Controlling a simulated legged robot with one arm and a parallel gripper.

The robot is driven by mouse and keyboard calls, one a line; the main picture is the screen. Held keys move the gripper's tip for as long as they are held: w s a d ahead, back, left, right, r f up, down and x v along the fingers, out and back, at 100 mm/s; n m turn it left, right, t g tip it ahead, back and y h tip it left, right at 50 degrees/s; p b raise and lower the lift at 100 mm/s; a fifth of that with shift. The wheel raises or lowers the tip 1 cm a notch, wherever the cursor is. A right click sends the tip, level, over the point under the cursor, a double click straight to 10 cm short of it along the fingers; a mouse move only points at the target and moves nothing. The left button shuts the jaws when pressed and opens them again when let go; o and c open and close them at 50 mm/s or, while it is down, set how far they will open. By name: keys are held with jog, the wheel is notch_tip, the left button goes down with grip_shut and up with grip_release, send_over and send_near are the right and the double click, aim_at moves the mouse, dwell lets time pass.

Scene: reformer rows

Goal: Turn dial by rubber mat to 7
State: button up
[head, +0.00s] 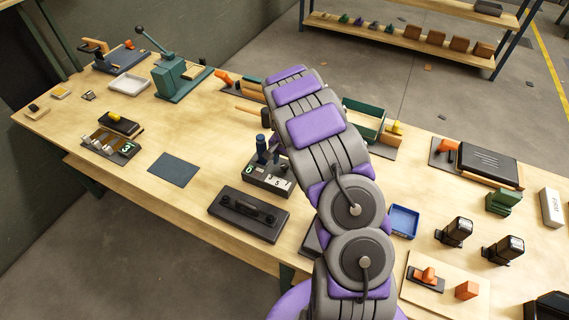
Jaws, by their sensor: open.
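A flat dark blue-grey mat (174,169), which looks like the rubber mat, lies on the wooden bench left of centre in the head view. To its left is a dark unit (110,146) with silvery knob-like parts and a green digit that looks like 3. To its right is another dark box (268,178) with upright blue posts, a green digit like 0 and white number tiles. I cannot tell for certain which one carries the dial, or its setting.
A black tray-like block (248,214) lies near the front edge. A teal lever press (178,77) stands at the back left. A blue tray (403,221) and dark stamp-like units (455,232) are right of my arm. Bare bench surrounds the mat.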

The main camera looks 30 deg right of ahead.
jog(key=shift+f, duration=0.5)
jog(key=c, duration=1)
